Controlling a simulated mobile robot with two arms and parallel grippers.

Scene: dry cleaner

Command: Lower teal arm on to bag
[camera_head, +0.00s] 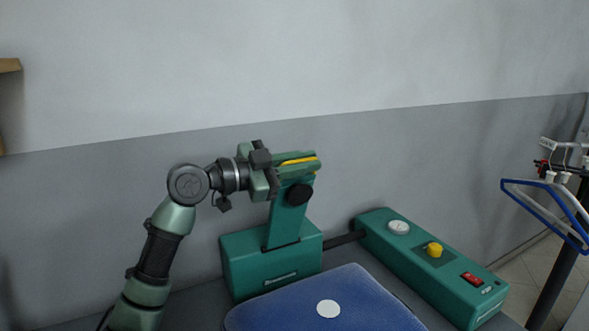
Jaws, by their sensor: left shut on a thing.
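A teal machine with a block base (270,265) stands on the table. Its teal arm (287,217) rises from the base and stands raised, with a yellow strip and a black round knob near its top. My left gripper (268,172) is at the top of this arm, on its left side, and is shut on it. The exact contact is partly hidden by the fingers. A blue bag (290,307) with a white round spot lies flat in front of the base, apart from the raised arm's top. My right gripper is out of view.
A long teal control box (420,259) with a gauge, yellow knob and red switch lies right of the base, joined by a dark bar. A rack with blue hangers (545,205) stands at the far right. A grey wall is behind.

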